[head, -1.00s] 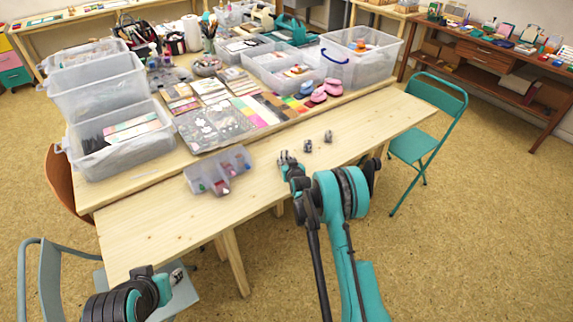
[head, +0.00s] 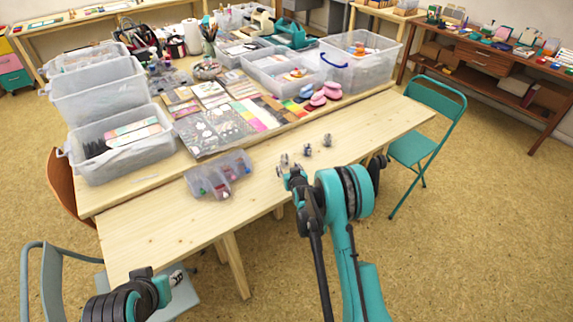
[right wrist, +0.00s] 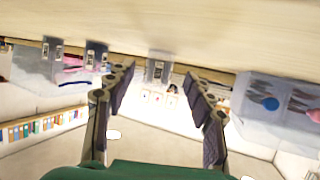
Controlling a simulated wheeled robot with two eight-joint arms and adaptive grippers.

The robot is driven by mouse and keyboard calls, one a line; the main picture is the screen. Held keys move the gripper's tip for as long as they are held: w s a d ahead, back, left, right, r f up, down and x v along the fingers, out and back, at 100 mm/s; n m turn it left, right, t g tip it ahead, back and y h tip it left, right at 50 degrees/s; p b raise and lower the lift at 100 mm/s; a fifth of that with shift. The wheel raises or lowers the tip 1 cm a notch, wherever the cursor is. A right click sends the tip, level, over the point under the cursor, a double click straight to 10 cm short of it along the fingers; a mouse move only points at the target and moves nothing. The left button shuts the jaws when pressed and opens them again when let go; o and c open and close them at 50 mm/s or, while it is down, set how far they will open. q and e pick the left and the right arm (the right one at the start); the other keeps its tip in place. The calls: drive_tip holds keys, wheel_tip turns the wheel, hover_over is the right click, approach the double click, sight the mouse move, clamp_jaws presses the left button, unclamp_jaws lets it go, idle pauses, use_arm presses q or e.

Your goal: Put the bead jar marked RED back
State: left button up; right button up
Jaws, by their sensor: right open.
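Three small clear bead jars stand in a row on the front table. One jar (right wrist: 157,68) shows between the fingers of my right gripper (right wrist: 158,85) in the right wrist view, with a gap on both sides. The other two jars, a middle one (head: 307,151) and a far one (head: 327,140), stand to the right in the head view. Their labels are too small to read. My right gripper (head: 290,170) is open. A clear compartment box (head: 222,176) with coloured contents sits to its left. My left gripper (head: 176,277) is low at the left; its fingers are unclear.
Clear bins (head: 118,142) stand at the back left, and another bin (head: 360,62) at the back right. Paint swatches and a clear-lidded case (head: 212,128) lie behind the compartment box. The front table (head: 160,230) is bare left of the box. A teal chair (head: 425,140) stands at the right end.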

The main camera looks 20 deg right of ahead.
drive_tip(key=p+v, duration=0.1)
drive_tip(key=v, duration=0.6)
drive_tip(key=shift+s+r+p, duration=0.2)
drive_tip(key=shift+s+p, duration=0.1)
drive_tip(key=s+a+r+g, duration=0.2)
drive_tip(key=s+r, duration=0.5)
drive_tip(key=r, duration=0.1)
drive_tip(key=s+a+r+g, duration=0.1)
drive_tip(key=s+a+r, duration=0.1)
drive_tip(key=s+r, duration=0.55)
drive_tip(key=s+a+r+g, duration=0.1)
drive_tip(key=s+g, duration=0.2)
drive_tip(key=s, duration=1.9)
drive_tip(key=shift+s+r+n+y, duration=0.25)
drive_tip(key=shift+s+n+y, duration=0.05)
drive_tip(key=shift+s+y, duration=0.1)
